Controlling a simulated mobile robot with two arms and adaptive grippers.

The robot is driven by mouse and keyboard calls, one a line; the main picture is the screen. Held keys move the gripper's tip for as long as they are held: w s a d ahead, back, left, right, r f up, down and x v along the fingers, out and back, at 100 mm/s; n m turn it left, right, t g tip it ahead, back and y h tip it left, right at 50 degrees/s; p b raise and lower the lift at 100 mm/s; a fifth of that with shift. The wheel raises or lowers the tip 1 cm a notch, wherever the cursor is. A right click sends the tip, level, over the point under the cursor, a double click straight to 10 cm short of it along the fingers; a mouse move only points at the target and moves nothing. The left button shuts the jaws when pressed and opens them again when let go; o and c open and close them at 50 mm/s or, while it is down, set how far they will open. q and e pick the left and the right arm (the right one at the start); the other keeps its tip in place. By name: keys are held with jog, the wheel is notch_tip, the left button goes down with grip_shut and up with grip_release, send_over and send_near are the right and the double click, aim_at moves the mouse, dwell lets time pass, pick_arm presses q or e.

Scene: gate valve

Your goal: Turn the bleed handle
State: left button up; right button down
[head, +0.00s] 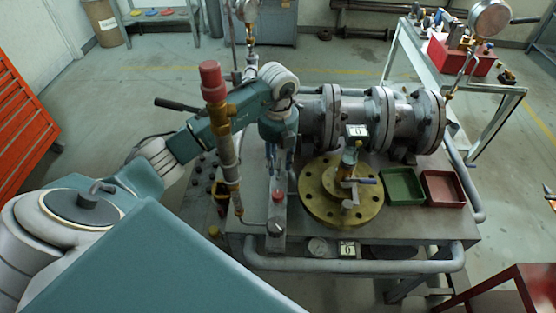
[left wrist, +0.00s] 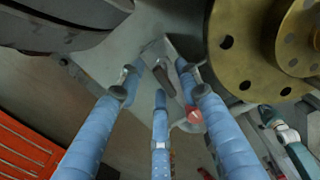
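My left gripper (head: 277,160) points down over the valve table, left of the brass flange (head: 313,205). In the left wrist view its blue fingers (left wrist: 163,88) are spread apart with nothing held between them. Beyond the fingertips is a grey metal plate (left wrist: 152,48) with a dark lever-like part (left wrist: 163,80), which may be the bleed handle. A red knob (left wrist: 194,119) shows beside the right finger, and a red knob (head: 278,195) also shows below my gripper in the head view. Contact between fingers and lever cannot be told. My right gripper is not in view.
A red-topped upright pipe (head: 211,85) stands close left of my left gripper. The large grey pipe (head: 350,112) runs behind it. Green (head: 402,202) and red (head: 443,203) trays sit right of the flange. An orange cabinet (head: 20,125) stands at the far left.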

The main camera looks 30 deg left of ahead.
pick_arm(q)
jog(key=shift+f, duration=0.3)
pick_arm(e)
jog(key=shift+w+d, duration=0.1)
jog(key=shift+w, duration=0.15)
jog(key=shift+d, duration=0.1)
pick_arm(q)
jog(key=c, duration=0.8)
grip_shut()
pick_arm(e)
jog(key=shift+s+d, duration=0.15)
jog(key=shift+d, duration=0.1)
